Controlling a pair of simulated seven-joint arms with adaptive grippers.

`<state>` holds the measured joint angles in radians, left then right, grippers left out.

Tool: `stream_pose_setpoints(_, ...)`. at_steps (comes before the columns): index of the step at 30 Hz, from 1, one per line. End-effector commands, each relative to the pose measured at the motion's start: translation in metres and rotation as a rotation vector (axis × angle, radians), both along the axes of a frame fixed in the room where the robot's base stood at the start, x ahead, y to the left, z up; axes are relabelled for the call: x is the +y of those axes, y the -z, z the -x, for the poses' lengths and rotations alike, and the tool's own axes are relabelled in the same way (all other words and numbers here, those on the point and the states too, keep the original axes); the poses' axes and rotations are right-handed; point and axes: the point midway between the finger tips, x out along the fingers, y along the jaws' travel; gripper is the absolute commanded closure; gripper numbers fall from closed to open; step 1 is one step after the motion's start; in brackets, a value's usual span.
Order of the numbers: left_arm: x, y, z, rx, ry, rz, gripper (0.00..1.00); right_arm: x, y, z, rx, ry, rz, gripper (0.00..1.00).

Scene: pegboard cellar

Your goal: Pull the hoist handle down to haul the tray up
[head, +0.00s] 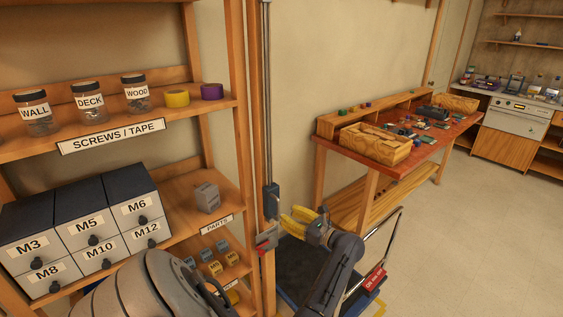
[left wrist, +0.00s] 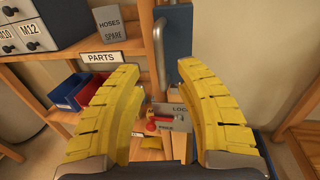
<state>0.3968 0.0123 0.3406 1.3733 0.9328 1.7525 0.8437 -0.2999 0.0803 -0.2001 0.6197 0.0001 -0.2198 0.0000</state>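The hoist's blue box (head: 271,201) is mounted low on a tall vertical rail (head: 266,100) beside the wooden shelf. In the left wrist view the blue box (left wrist: 174,45) shows at top centre, with a grey upright bar handle (left wrist: 158,45) on its left side. A grey lock plate (left wrist: 172,117) with a red knob (left wrist: 151,124) is below it. My left gripper (head: 293,220) is just right of the rail; its yellow fingers (left wrist: 160,75) are spread, with nothing held between them. I cannot identify the tray for certain. My right gripper is not in view.
The shelf with labelled drawers (head: 85,238) and jars (head: 88,102) stands close on the left. A dark platform with a push bar and red tag (head: 375,279) sits on the floor beyond my left arm. A workbench (head: 440,138) is behind; the floor at right is clear.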

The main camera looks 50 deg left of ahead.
Motion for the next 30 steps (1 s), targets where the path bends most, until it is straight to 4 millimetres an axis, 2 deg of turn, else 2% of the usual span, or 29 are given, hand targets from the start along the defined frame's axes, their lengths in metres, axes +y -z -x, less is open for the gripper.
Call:
stream_pose_setpoints(6,-0.036,0.001,-0.009,-0.001,0.002,0.003,0.66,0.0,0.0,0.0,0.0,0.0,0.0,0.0)
stream_pose_setpoints(12,-0.055,0.001,-0.013,0.0,0.0,0.002,0.66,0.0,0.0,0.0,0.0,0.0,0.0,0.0)
stream_pose_setpoints(18,-0.062,0.0,-0.014,0.0,0.0,0.001,0.66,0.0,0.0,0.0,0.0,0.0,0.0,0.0)
stream_pose_setpoints(30,-0.063,0.0,-0.014,0.0,0.0,0.001,0.66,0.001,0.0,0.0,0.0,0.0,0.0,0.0)
